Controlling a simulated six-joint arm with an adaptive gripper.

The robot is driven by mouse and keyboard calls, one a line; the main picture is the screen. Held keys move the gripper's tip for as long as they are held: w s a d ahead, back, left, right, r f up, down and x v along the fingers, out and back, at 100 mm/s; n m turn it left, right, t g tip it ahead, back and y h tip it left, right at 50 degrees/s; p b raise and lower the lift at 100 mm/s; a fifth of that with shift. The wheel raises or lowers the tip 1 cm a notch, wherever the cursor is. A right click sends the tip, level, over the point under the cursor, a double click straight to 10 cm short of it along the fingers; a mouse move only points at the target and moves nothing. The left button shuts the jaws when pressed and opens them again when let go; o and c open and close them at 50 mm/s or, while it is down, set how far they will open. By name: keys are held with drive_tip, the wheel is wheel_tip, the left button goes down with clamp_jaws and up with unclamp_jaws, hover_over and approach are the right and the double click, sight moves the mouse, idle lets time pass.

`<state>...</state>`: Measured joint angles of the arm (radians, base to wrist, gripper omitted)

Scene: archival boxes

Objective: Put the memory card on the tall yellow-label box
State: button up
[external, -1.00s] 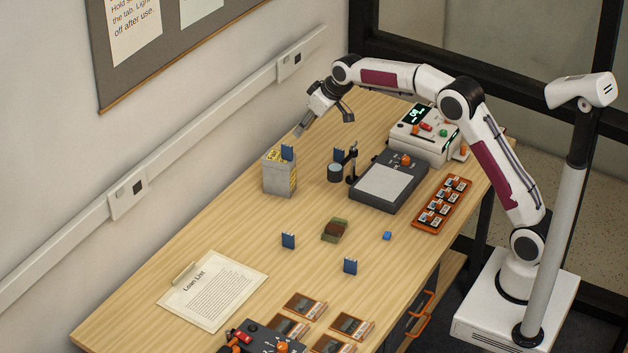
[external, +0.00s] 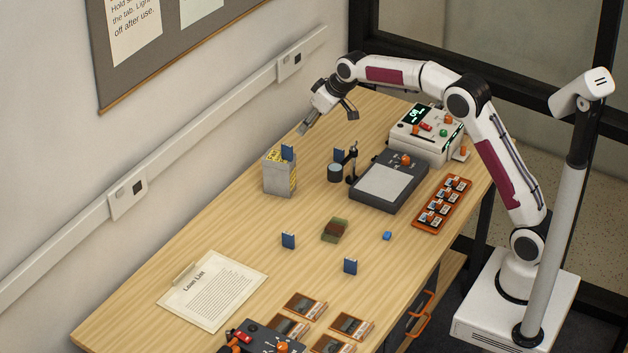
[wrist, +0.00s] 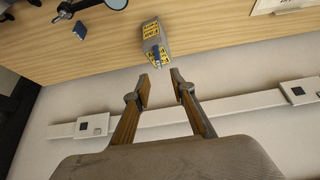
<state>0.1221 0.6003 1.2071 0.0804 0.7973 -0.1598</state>
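The tall grey box with yellow labels (external: 271,178) stands near the wall edge of the table; it also shows in the wrist view (wrist: 153,35). A small blue card (external: 288,152) stands upright at its top, and a blue patch there shows in the wrist view (wrist: 157,57). Similar upright blue cards stand on the table behind the box (external: 339,155) and in front (external: 288,240) (external: 350,266). I cannot tell which is the memory card. My gripper (wrist: 161,88) is open and empty, above and beyond the box.
A round lens on a stand (external: 335,172) and a dark pad (external: 387,182) stand right of the box. An orange rack (external: 442,205), a green-brown block (external: 335,230) and a clipboard (external: 213,290) lie around. The wall rail (external: 205,160) runs beside the table.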

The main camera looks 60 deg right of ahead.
drive_tip(key=s+a+r, duration=0.3)
drive_tip(key=s+r, duration=0.2)
drive_tip(key=s, duration=0.7)
drive_tip(key=s+a+r, duration=0.2)
drive_tip(key=s+r, duration=0.3)
drive_tip(key=s, duration=0.7)
drive_tip(key=s+a+f, duration=0.1)
drive_tip(key=s+f, duration=0.3)
drive_tip(key=s, duration=0.9)
drive_tip(key=s+a+f, duration=0.1)
drive_tip(key=s+f, duration=0.2)
drive_tip(key=s, duration=1)
drive_tip(key=shift+a+f+g, duration=0.15)
drive_tip(key=shift+f+g, duration=0.15)
drive_tip(key=shift+f, duration=0.05)
